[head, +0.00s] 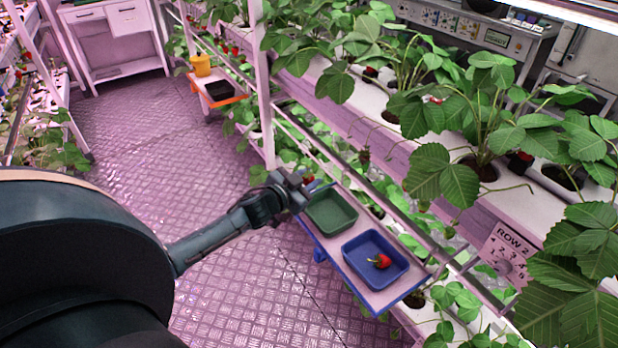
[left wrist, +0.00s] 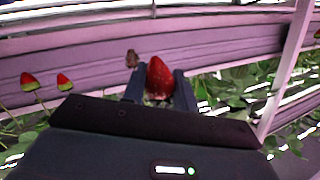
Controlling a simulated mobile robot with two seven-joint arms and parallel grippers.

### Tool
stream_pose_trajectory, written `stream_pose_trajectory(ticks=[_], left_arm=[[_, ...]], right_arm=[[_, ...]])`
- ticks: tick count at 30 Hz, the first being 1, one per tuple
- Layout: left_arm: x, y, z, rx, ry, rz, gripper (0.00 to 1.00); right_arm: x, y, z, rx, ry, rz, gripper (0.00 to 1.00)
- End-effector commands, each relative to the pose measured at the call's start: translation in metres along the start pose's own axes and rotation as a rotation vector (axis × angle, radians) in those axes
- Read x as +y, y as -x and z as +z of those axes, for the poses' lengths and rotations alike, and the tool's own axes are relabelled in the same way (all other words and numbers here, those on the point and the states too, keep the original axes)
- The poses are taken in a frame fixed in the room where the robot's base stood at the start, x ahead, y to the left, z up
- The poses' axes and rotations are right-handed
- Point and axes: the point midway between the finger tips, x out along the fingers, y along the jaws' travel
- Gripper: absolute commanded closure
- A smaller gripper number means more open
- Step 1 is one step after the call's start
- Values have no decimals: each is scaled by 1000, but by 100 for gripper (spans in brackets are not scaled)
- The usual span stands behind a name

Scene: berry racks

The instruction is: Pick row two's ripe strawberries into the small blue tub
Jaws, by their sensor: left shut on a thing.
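My left gripper (head: 290,188) is beside the shelf, just left of the green tub, level with the lower rack. In the left wrist view its fingers (left wrist: 158,88) are shut on a red strawberry (left wrist: 159,74). The blue tub (head: 358,249) stands on the small shelf with one red strawberry (head: 381,261) in it. The ROW 2 sign (head: 508,250) is on the rack at right. In the left wrist view, two part-red berries with pale green parts (left wrist: 29,80) (left wrist: 64,82) and a small brownish berry (left wrist: 131,58) are at left. My right gripper is not in view.
A green tub (head: 331,211) stands next to the blue tub on the shelf (head: 377,297). Leafy plants and white gutters fill the right side. The aisle floor (head: 150,150) is clear.

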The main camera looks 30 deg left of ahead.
Motion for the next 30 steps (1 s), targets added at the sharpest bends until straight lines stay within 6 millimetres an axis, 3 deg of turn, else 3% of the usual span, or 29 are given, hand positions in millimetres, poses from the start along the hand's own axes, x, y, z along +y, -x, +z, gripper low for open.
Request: stream_pose_trajectory(ticks=[16,30], left_arm=[[-11,40,13,-1,-1,0,79],[-10,44,13,-1,3,0,79]], right_arm=[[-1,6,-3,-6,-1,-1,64],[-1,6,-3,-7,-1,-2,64]])
